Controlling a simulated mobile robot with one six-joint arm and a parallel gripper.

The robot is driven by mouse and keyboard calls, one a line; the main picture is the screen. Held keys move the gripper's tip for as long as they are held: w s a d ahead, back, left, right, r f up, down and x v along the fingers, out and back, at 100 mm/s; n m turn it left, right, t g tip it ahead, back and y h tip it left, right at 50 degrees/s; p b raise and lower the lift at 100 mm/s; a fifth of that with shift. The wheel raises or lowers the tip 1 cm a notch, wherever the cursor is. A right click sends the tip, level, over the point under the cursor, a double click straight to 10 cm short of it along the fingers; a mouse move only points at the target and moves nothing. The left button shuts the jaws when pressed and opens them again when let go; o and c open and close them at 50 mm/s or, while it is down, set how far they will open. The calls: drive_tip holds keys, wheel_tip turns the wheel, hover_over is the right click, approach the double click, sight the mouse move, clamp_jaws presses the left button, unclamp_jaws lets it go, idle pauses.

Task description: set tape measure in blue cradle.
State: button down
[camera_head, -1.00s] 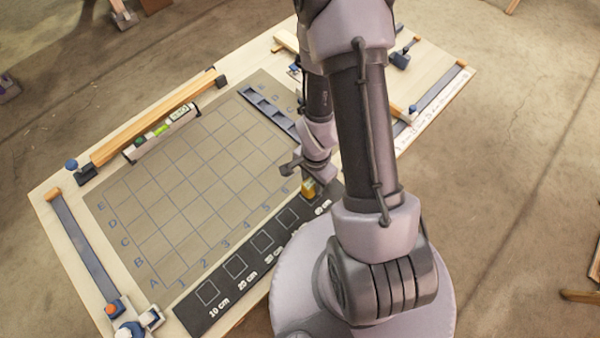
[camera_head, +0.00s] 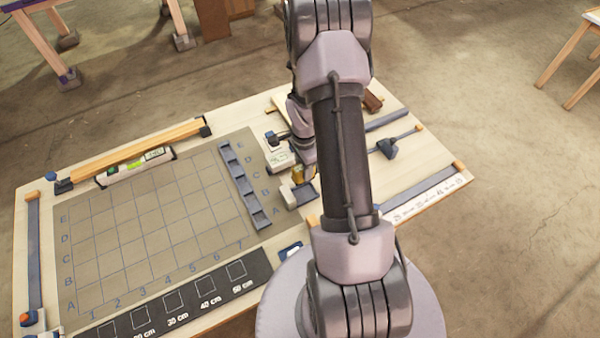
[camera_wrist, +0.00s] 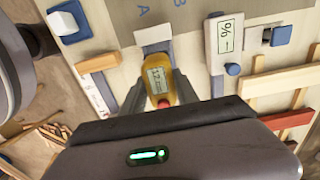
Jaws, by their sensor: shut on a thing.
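The tape measure is a yellow rounded case with a pale display and a red spot; it shows in the wrist view (camera_wrist: 158,76) and, small, in the head view (camera_head: 298,173). My gripper (camera_wrist: 158,88) is shut on it, one grey finger on each side. The blue cradle, a small grey-blue holder with a pale face, stands just beyond the tape measure in the wrist view (camera_wrist: 153,37). It also shows beside my gripper in the head view (camera_head: 304,195). The tape measure overlaps its near edge in the wrist view; I cannot tell whether they touch.
A white meter with a % display (camera_wrist: 225,38) stands close right of the cradle in the wrist view. A blue-grey compartment tray (camera_head: 243,190) lies on the gridded mat (camera_head: 130,230). A dark strip with marked squares (camera_head: 172,302) runs along the front. My arm hides part of the board.

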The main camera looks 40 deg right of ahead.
wheel_tip(320, 180, down, 10)
drive_tip(key=b, duration=0.5)
drive_tip(key=shift+a+f+b, duration=0.1)
drive_tip(key=shift+a+b, duration=0.05)
drive_tip(key=shift+b, duration=0.25)
drive_tip(key=c, duration=0.8)
unclamp_jaws()
drive_tip(key=shift+c, duration=0.2)
drive_tip(key=shift+r+p, duration=2.3)
drive_tip(key=shift+r, duration=1.8)
drive_tip(key=shift+f, duration=0.1)
